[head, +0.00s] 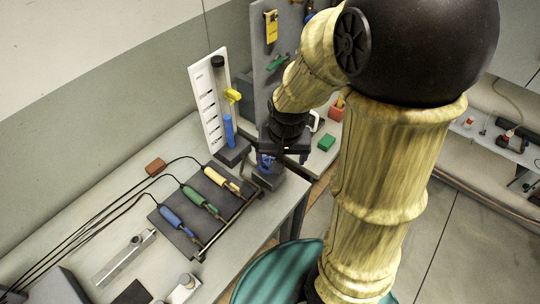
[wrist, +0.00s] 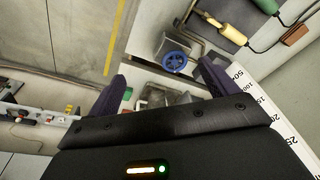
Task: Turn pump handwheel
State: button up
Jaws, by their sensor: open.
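The pump handwheel is a small blue wheel (head: 265,162) on a grey block at the bench's right edge in the head view, partly hidden by my gripper. In the wrist view the blue handwheel (wrist: 175,55) shows nearly whole, with spokes and a dark centre, on the face of its grey pump body. My gripper (head: 288,152) is above and beside it. In the wrist view its two dark purple fingers (wrist: 163,78) are apart with nothing between them. The wheel lies beyond the fingertips, apart from them.
A white scale board (head: 210,108) with a blue cylinder (head: 228,130) stands just left of my gripper. A rack of blue, green and yellow-handled probes (head: 199,210) with black cables lies in front. A green block (head: 326,142) sits to the right. A teal round surface (head: 265,275) is below.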

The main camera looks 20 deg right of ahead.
aim_at(270, 163)
jog(key=w+r+m+g+p, duration=0.2)
jog(key=w+m+p, duration=0.3)
jog(key=w+m, duration=0.4)
jog(key=shift+w, duration=1.1)
jog(key=shift+d, duration=0.1)
notch_tip(270, 163, down, 17)
jog(key=p, duration=0.4)
jog(key=shift+f+p, duration=0.2)
jog(key=shift+p, duration=0.1)
jog(key=c, duration=1)
